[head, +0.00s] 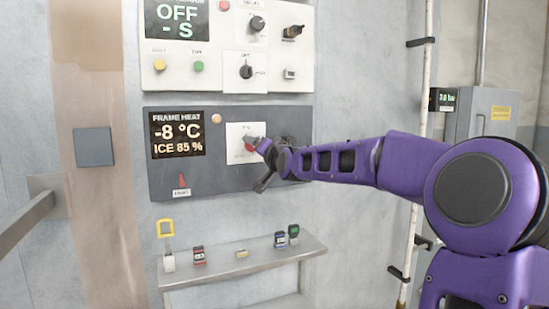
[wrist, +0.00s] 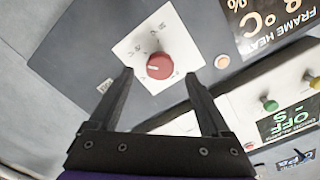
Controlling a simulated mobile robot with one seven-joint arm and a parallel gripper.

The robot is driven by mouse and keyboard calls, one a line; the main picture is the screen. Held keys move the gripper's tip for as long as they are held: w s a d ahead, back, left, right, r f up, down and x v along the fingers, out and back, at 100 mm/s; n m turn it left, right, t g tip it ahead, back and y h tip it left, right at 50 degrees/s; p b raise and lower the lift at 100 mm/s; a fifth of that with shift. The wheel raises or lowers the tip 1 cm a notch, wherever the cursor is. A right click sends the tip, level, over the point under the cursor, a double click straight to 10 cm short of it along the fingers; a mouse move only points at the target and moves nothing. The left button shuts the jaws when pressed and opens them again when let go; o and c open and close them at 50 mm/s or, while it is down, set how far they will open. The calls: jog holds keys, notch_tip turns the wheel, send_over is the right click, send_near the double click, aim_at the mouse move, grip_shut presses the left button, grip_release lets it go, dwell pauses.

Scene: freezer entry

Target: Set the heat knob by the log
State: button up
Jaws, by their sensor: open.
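The red heat knob (wrist: 159,65) sits on a white square dial plate (wrist: 135,48) on the dark frame heat panel (head: 230,185). In the head view the knob (head: 250,144) is partly hidden by my gripper. My gripper (wrist: 158,82) is open in the wrist view, its two dark fingers apart with the knob just beyond and between their tips. I cannot tell whether a finger touches it. The frame heat display (head: 178,133) reads -8 °C and ICE 85 %. No log is clearly identifiable.
A white panel (head: 220,82) above holds black knobs, coloured buttons and a display reading OFF. A metal shelf (head: 245,262) below carries several small items. A grey cabinet (head: 485,150) and a pale vertical pipe (head: 423,120) stand at right. A bar handle (head: 30,215) sticks out at left.

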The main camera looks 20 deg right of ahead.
jog(key=s+p, duration=0.1)
jog(key=s, duration=1)
jog(key=shift+s, duration=0.3)
jog(key=shift+a, duration=0.15)
dwell(0.4)
